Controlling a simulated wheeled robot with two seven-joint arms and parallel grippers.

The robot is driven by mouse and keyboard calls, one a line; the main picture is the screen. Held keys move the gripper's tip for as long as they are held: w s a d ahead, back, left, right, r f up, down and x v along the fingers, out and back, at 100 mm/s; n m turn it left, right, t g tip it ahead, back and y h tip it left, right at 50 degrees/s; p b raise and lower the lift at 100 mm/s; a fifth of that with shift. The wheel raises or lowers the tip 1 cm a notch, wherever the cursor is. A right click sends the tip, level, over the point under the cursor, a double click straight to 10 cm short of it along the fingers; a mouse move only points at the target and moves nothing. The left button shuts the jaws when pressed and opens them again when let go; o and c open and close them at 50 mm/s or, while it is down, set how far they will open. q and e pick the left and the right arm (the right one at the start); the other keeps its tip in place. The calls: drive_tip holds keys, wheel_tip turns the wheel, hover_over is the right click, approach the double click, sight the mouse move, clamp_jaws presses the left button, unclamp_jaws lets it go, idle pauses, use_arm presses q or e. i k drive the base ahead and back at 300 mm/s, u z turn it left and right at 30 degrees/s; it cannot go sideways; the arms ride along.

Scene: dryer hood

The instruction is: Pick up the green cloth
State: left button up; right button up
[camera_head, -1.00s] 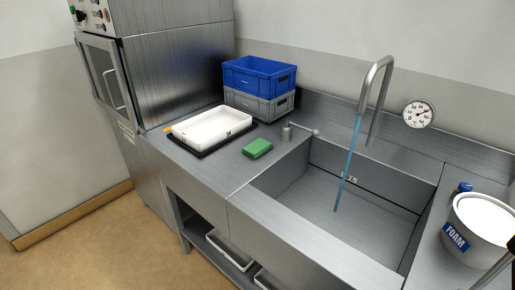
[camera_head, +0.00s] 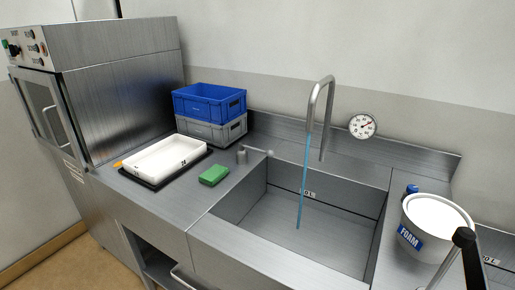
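The green cloth (camera_head: 214,175) is a small folded block. It lies flat on the steel counter, between the white tray and the left rim of the sink. Nothing touches it from above.
A white tray (camera_head: 163,171) on a dark mat sits left of the cloth. Stacked blue (camera_head: 208,103) and grey (camera_head: 214,132) crates stand behind. The sink (camera_head: 308,228) with running tap (camera_head: 324,105) is to the right. A foam bucket (camera_head: 434,222) stands further right. The steel dryer hood (camera_head: 125,85) is left.

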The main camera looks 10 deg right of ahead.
sight(211, 176)
drive_tip(key=u, duration=1.7)
drive_tip(key=i, duration=2.2)
drive_tip(key=z, duration=4.15)
